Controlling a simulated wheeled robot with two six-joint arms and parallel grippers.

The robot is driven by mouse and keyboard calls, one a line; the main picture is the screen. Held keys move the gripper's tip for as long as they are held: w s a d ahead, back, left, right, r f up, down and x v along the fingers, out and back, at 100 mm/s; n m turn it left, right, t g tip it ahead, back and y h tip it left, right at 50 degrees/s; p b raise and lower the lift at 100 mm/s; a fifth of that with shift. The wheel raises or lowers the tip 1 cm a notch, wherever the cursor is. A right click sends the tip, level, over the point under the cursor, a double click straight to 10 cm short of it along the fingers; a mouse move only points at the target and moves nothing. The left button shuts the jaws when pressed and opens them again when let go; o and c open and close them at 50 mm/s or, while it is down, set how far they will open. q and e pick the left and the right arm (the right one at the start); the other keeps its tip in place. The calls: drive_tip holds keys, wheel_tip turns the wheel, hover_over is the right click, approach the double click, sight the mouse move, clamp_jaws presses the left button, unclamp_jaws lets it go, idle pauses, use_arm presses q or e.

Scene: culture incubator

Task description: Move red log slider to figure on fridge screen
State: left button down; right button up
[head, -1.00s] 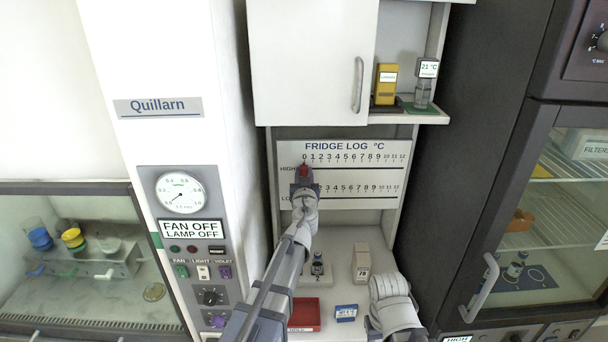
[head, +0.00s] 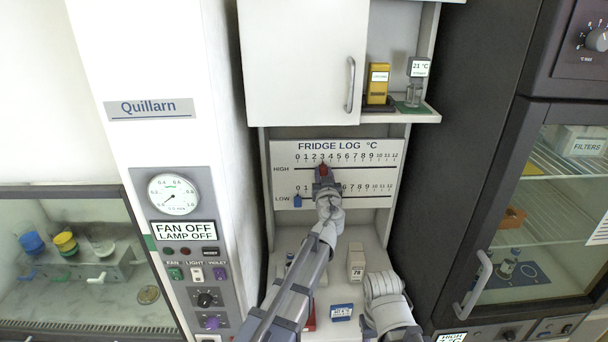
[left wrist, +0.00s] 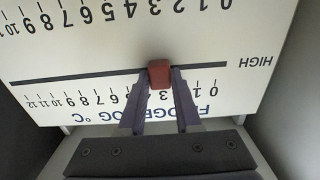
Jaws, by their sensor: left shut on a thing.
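The red log slider (head: 323,169) sits on the HIGH line of the white Fridge Log board (head: 380,182), at about 3 on its scale. My left gripper (head: 323,175) is shut on it; in the left wrist view both fingers (left wrist: 159,82) flank the red block (left wrist: 159,73) on the dark rail. A blue slider (head: 297,201) is on the LOW line near 0. The fridge screen (head: 453,338) at the bottom edge reads HIGH; its figure is cut off. My right arm shows at lower right, its gripper out of view.
A counter below the board holds a small box marked 78 (head: 356,262), a blue label block (head: 342,312) and a red tray (head: 310,318), partly hidden by my left arm. A shelf (head: 410,113) juts out above right. The dark fridge (head: 470,150) stands on the right.

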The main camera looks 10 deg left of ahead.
sight(354, 167)
use_arm(q)
drive_tip(key=w+d, duration=0.1)
drive_tip(key=d, duration=0.2)
drive_tip(key=w+d, duration=0.1)
drive_tip(key=d, duration=0.2)
drive_tip(key=w+d, duration=0.1)
drive_tip(key=d, duration=0.3)
drive_tip(key=shift+s+a, duration=0.1)
drive_tip(key=c, duration=0.6)
unclamp_jaws()
drive_tip(key=shift+s, duration=0.1)
